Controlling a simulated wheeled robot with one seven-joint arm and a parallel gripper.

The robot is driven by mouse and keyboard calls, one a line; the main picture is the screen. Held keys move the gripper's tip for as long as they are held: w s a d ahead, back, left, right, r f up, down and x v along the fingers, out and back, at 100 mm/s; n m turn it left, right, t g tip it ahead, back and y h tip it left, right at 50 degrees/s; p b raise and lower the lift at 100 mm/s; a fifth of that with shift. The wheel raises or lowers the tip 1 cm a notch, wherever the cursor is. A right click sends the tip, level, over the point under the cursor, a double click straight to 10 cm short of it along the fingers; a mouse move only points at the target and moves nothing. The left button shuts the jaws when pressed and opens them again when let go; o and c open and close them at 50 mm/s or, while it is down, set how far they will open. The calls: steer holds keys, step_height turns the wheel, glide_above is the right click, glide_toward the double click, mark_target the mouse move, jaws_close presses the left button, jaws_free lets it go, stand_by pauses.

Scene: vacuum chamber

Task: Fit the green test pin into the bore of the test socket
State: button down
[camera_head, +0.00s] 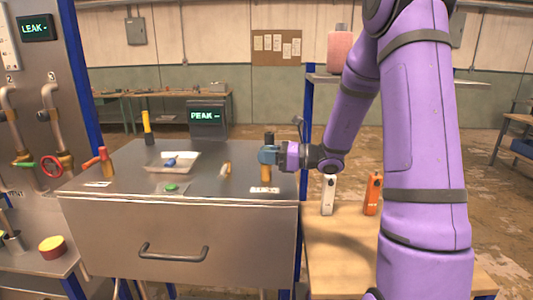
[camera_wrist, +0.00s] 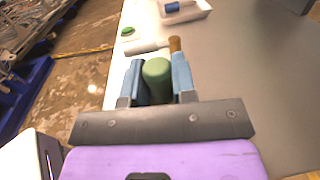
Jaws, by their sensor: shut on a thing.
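My gripper (camera_wrist: 158,76) is shut on the green test pin (camera_wrist: 157,80), a rounded green cylinder between two blue fingers in the wrist view. In the head view, my gripper (camera_head: 268,155) is over the right part of the steel bench top, and the pin is not clearly seen. An amber-brown upright piece (camera_head: 266,173) shows just below the fingers, with a pale label at its foot. A brown cylinder (camera_wrist: 175,45) shows beyond the right finger in the wrist view. I cannot tell which piece is the test socket, and no bore is visible.
A pale tray (camera_head: 155,168) holding a blue item is left of my gripper, with a lying cylinder (camera_head: 225,169) between. A green button (camera_head: 171,187) is near the front edge.

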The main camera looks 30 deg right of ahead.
steer(key=shift+f, duration=0.2)
steer(key=c, duration=0.8)
jaws_free()
steer(key=shift+c, duration=0.2)
steer(key=v, duration=1.1)
steer(key=shift+a, duration=0.15)
